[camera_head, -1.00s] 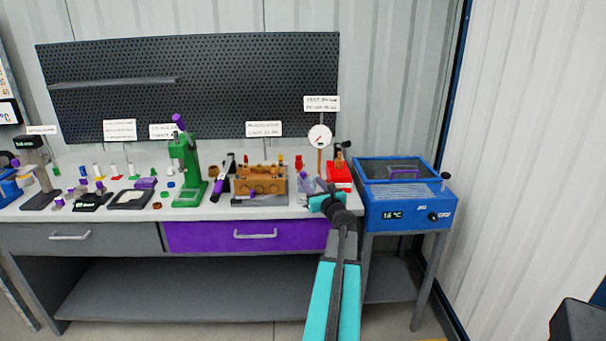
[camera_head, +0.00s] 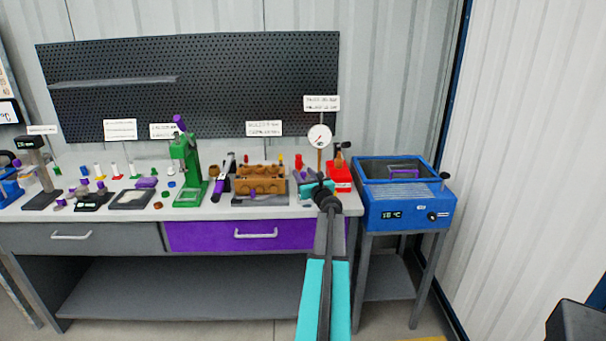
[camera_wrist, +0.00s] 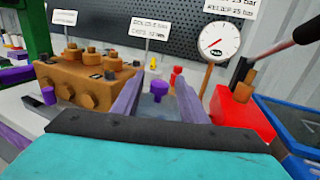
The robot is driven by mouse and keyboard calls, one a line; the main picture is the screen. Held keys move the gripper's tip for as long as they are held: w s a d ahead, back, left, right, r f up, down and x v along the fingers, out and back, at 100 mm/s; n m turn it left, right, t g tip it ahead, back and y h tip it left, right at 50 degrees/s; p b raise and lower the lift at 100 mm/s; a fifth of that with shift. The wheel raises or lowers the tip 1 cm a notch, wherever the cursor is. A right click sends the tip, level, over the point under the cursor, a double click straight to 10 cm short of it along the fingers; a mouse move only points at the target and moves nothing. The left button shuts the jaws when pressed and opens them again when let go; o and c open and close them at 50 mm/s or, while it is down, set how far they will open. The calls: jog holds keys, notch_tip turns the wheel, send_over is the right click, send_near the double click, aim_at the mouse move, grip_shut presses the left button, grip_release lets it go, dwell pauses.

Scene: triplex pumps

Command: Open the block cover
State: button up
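The brown block (camera_head: 260,178) stands on the workbench, left of my gripper (camera_head: 318,184). In the wrist view the block (camera_wrist: 85,78) is at the left, with several hexagonal caps on its front and top. I cannot tell which part is its cover. My gripper (camera_wrist: 158,80) shows two purple-grey fingers apart, with nothing held between them. A purple knob (camera_wrist: 158,90) shows in the gap beyond the fingers.
A round gauge (camera_head: 319,136) and a red unit (camera_head: 340,178) stand right of the block. A blue bath (camera_head: 408,210) stands at the right. A green press (camera_head: 187,170) and a purple-and-black tool (camera_head: 222,180) are to the left. The pegboard (camera_head: 200,90) is behind.

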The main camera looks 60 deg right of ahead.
jog(key=shift+w+d, duration=0.2)
jog(key=shift+w, duration=0.05)
jog(key=shift+c, duration=0.5)
grip_shut()
